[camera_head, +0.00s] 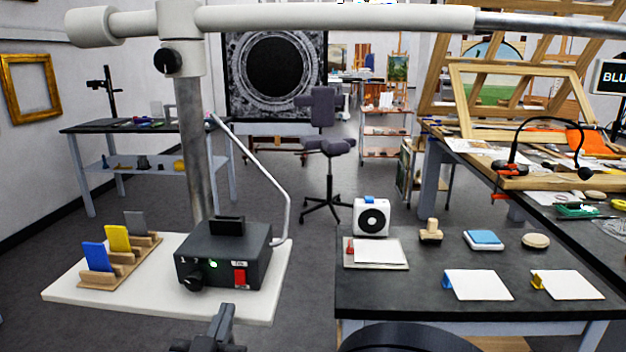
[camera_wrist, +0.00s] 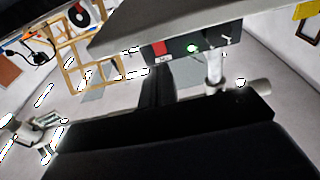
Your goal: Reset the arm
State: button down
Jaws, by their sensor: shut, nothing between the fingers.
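My gripper (camera_head: 224,312) shows at the bottom of the head view, dark and partly cut off by the frame edge. It is just in front of the white board that carries a black control box. In the wrist view, my gripper's dark fingers (camera_wrist: 158,82) are together in the middle, with nothing held between them. The black control box (camera_head: 222,255), with a red switch and a green light, stands beyond my gripper; it also shows in the wrist view (camera_wrist: 178,46). The rest of my arm is mostly out of view.
A metal post and white boom rise from the white board (camera_head: 70,290). A rack (camera_head: 122,270) with blue, yellow and grey cards stands at left. The dark table (camera_head: 400,312) at right holds cards, a white fan-like box (camera_head: 371,217) and a stamp (camera_head: 431,230).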

jog(key=shift+s+a, duration=0.15)
jog(key=shift+s, duration=1.1)
